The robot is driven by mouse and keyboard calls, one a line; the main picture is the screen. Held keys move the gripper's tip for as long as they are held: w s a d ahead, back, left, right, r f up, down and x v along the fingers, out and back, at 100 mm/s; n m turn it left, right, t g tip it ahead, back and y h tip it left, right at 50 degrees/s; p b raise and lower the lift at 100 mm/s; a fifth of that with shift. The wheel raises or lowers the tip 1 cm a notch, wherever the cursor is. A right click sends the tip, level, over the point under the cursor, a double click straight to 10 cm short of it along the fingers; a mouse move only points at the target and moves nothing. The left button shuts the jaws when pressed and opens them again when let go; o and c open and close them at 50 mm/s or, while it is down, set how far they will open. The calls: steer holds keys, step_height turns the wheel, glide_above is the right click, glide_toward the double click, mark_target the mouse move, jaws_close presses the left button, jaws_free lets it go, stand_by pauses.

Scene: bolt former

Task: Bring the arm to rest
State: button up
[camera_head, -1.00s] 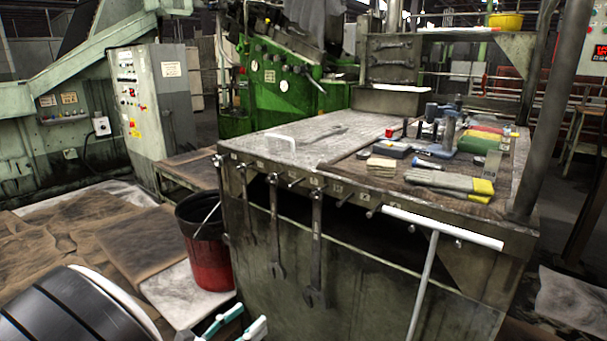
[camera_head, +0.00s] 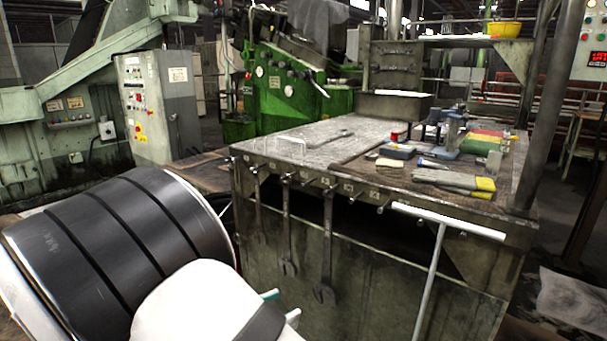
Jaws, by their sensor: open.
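My arm (camera_head: 115,250) fills the lower left, with thick black-banded links and a white section in front. My gripper (camera_head: 281,306) is mostly hidden behind that white section. Only its small teal and white fingertips show, apart from each other, so it is open. They appear in front of the workbench's front face (camera_head: 385,300), and nothing is seen between them.
Wrenches (camera_head: 325,255) hang along the bench front, beside a pale T-shaped bar (camera_head: 440,225). The bench top (camera_head: 310,150) carries a wrench, gloves (camera_head: 455,182) and small tools. A green machine (camera_head: 285,90) stands behind. My arm hides the floor at left.

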steer(key=s+d+r+m+g+y, duration=0.1)
steer(key=s+d+r+m+g, duration=0.25)
steer(key=d, duration=0.35)
steer(key=s+d+r+m+g+y, duration=0.1)
steer(key=s+d+r+m+g, duration=0.3)
steer(key=d, duration=0.3)
steer(key=s+d+r+m+g+y, duration=0.1)
steer(key=s+d+r+m+g, duration=0.15)
steer(key=d+r+m, duration=0.35)
steer(key=s+d+r+m+y, duration=0.1)
steer(key=s+d+m+y, duration=0.1)
steer(key=s+m+y, duration=0.6)
steer(key=s+d+m+y, duration=0.2)
steer(key=s+m, duration=0.1)
steer(key=s, duration=0.9)
step_height(320, 180, up, 23)
steer(key=t+p, duration=0.3)
steer(key=p, duration=1.9)
steer(key=shift+d+r+t, duration=0.2)
steer(key=shift+d+t, duration=0.1)
steer(key=shift+t, duration=0.1)
steer(key=shift+s, duration=0.1)
